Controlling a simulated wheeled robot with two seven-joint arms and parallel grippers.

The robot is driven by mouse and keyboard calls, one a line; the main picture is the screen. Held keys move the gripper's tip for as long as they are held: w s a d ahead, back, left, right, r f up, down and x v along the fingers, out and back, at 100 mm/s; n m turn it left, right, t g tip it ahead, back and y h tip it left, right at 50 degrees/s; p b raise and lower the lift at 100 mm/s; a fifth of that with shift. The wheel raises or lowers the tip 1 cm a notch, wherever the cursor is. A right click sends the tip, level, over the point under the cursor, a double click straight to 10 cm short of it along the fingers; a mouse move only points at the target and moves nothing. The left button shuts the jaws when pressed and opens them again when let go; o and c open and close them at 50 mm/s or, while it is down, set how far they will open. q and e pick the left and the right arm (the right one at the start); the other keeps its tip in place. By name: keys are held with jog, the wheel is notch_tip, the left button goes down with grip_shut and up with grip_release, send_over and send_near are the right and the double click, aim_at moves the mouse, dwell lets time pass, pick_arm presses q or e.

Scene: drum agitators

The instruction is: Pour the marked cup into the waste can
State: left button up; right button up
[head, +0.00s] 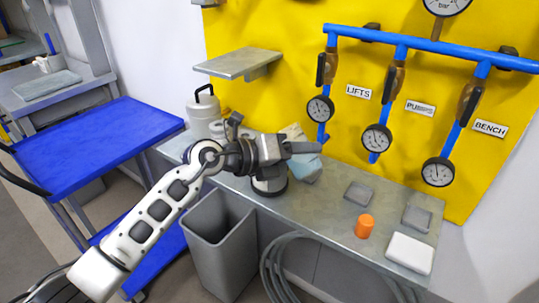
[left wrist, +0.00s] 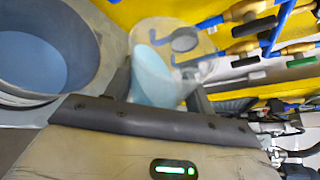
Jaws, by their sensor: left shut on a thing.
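My left gripper (head: 303,148) is shut on a translucent cup (left wrist: 158,70) with pale blue contents, above the bench. In the head view the fingers hide most of the cup; a pale blue part (head: 309,170) shows below them. I cannot make out a mark on the cup or its exact tilt. The grey waste can (head: 225,262) stands on the floor before the bench, open at the top, below and left of the gripper. My right gripper is not in view.
A dark round pot (head: 270,186) stands under the gripper on the metal bench (head: 325,205). An orange cylinder (head: 365,226), a white box (head: 409,253) and small grey trays (head: 358,193) are to the right. A blue cart (head: 90,150) stands left. A shelf (head: 240,63) juts out above.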

aim_at(304, 134)
pick_arm(q)
jog(key=shift+f+n+b, duration=0.2)
jog(key=shift+n+b, duration=0.3)
jog(key=shift+b, duration=0.15)
jog(key=shift+r+n+h+b, duration=0.55)
jog(key=shift+r+n+h, duration=0.4)
jog(key=shift+n, duration=0.35)
dwell(2.0)
jog(key=shift+w+a+r+n+h+p, duration=0.25)
jog(key=shift+w+a+r+n+p, duration=0.3)
jog(key=shift+n, duration=0.25)
dwell(1.0)
jog(key=shift+w+r+n+h+p, duration=0.2)
jog(key=shift+r+n+h+p, duration=0.15)
jog(key=shift+n+h+p, duration=0.25)
dwell(1.0)
jog(key=shift+a+f+n, duration=0.1)
jog(key=shift+f+n, duration=0.05)
jog(key=shift+n, duration=0.25)
